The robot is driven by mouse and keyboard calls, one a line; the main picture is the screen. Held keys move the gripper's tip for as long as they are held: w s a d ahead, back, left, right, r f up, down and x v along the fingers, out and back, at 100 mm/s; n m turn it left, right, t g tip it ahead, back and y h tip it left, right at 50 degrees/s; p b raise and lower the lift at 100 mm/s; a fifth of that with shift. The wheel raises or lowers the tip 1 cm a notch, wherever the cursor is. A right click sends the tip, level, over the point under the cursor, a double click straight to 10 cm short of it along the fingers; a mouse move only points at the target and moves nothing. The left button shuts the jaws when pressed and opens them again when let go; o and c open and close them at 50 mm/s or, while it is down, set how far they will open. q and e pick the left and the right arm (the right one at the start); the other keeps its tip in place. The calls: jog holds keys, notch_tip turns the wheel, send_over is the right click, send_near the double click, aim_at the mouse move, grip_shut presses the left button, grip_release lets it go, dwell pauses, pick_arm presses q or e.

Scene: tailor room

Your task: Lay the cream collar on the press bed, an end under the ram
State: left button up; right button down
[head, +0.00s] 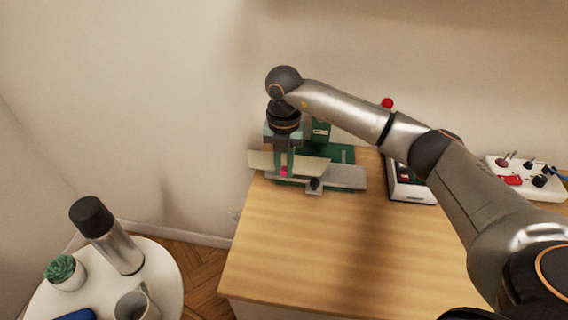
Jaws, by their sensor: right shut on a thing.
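The cream collar (262,160) is a flat pale strip at the back left of the wooden table, in the head view. My right gripper (284,170) points down over it and is shut on it, with the strip showing on both sides of the fingers. The collar's left part juts past the table's left edge. The grey press bed (346,178) lies just in front of and right of the collar, and part of it is covered. I cannot tell whether the collar touches the bed. My left gripper is out of view.
A dark and white device (412,191) and a white panel with knobs (526,176) stand on the table to the right. The table's front (300,262) is clear. At lower left, a round white table (167,282) holds a flask (118,248), a plant (64,270) and a mug (134,305).

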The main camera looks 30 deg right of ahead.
jog(key=shift+f, duration=0.6)
dwell(1.0)
jog(key=c, duration=0.8)
grip_release()
jog(key=shift+o, duration=0.2)
notch_tip(320, 180, up, 13)
jog(key=shift+f, duration=0.2)
